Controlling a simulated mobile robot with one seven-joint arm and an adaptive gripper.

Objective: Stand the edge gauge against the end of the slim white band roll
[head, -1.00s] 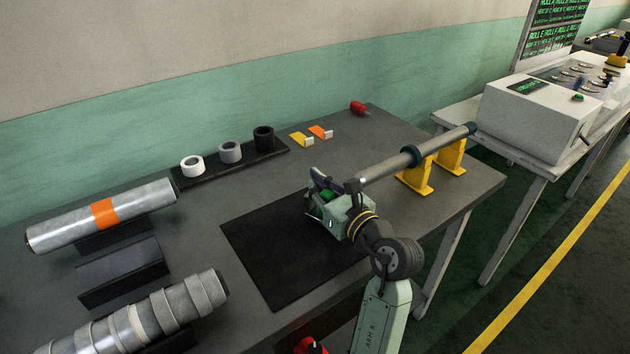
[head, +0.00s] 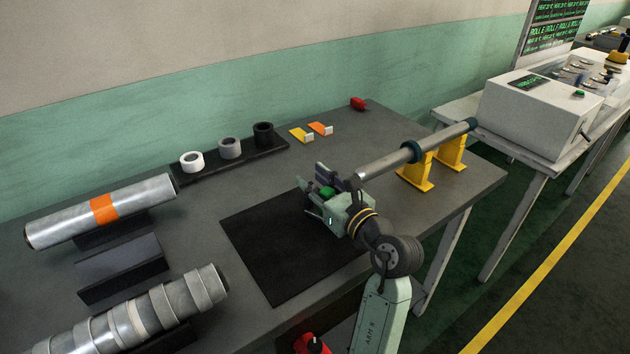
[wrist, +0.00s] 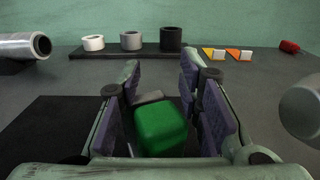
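My gripper (head: 316,187) is over the dark mat, its fingers apart. In the wrist view the gripper (wrist: 160,75) has a green block (wrist: 160,127) between its pads, with a small grey piece just beyond it. A gap shows at the block's right side; contact on the left is unclear. The green block also shows in the head view (head: 327,192). I cannot tell for certain which piece is the edge gauge or whether this is the white band roll.
A thick roll with an orange band (head: 104,210) lies on the left. White, grey and black cores stand on a dark strip (head: 215,172). Yellow (head: 300,136) and orange (head: 320,129) angled pieces sit behind. A bar on yellow stands (head: 416,176) is close right of my gripper.

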